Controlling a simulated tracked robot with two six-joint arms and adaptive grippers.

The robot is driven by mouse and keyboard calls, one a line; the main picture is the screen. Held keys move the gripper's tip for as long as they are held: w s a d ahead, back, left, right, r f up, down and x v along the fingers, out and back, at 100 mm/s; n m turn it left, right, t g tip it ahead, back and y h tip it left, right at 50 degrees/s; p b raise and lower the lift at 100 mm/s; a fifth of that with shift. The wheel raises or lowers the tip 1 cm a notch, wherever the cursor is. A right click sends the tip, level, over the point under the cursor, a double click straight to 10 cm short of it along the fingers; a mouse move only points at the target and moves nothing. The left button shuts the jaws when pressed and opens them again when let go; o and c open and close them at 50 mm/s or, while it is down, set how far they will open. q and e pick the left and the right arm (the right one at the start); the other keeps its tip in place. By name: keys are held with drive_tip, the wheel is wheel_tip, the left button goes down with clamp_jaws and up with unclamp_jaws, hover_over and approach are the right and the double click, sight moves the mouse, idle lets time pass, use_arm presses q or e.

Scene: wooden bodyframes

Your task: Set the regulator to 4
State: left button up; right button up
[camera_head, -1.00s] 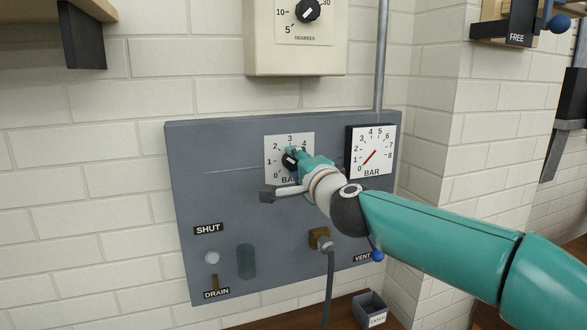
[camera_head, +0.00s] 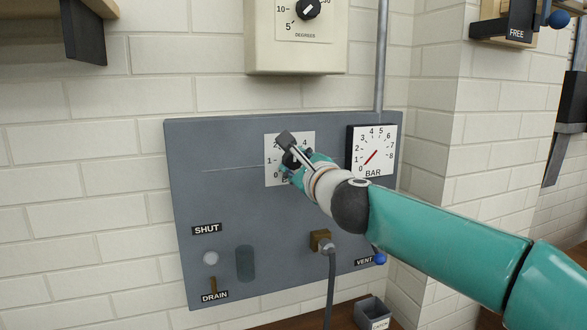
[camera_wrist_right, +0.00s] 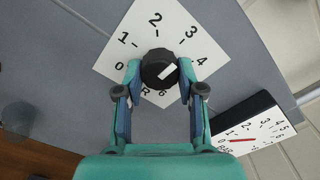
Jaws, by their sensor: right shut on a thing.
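The regulator is a round black knob (camera_wrist_right: 158,62) with a white mark, on a white dial plate (camera_wrist_right: 118,50) numbered from 0 upward. In the wrist view the mark slants up and right on the knob's right side, toward the 3 and 4; the exact reading is unclear. My right gripper (camera_wrist_right: 160,78) is shut on the knob, one finger on each side, and hides part of the lower scale. In the head view the right gripper (camera_head: 295,163) covers much of the dial plate (camera_head: 304,140). My left gripper is not in view.
A BAR gauge (camera_head: 383,141) with a red needle sits right of the dial on the grey panel (camera_head: 230,210). A DEGREES box (camera_head: 262,50) hangs above.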

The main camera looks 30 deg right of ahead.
drive_tip(key=m, duration=0.2)
drive_tip(key=f+m+b, duration=0.1)
drive_tip(key=m, duration=0.1)
drive_tip(key=shift+w+a+m, duration=0.1)
drive_tip(key=shift+m, duration=0.2)
drive_tip(key=shift+m+b, duration=0.6)
drive_tip(key=shift+m, duration=1.3)
drive_tip(key=o, duration=1.1)
drive_tip(key=shift+r, duration=0.1)
drive_tip(key=shift+o, duration=0.2)
drive_tip(key=shift+r, duration=0.15)
